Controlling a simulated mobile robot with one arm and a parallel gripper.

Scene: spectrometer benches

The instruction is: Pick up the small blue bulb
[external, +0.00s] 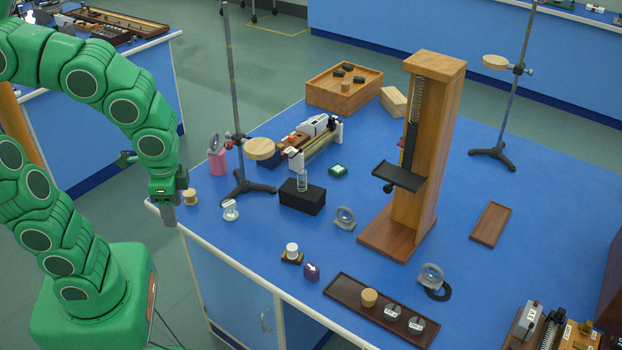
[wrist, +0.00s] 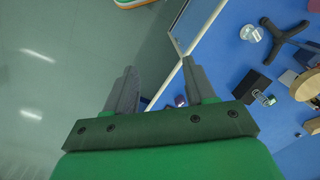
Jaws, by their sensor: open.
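A small pale, bluish glass bulb (external: 230,210) with a white label sits near the bench's left edge, beside a tripod stand foot. It also shows in the wrist view, at upper right (wrist: 251,33). No other clearly blue bulb shows. My gripper (external: 168,216) hangs pointing down by the bench's left corner, to the left of the bulb and apart from it. In the wrist view its two grey fingers (wrist: 160,86) are spread, and I see nothing held between them.
A black block (external: 302,198) is to the right. Clear blue bench top lies in front of the bulb.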

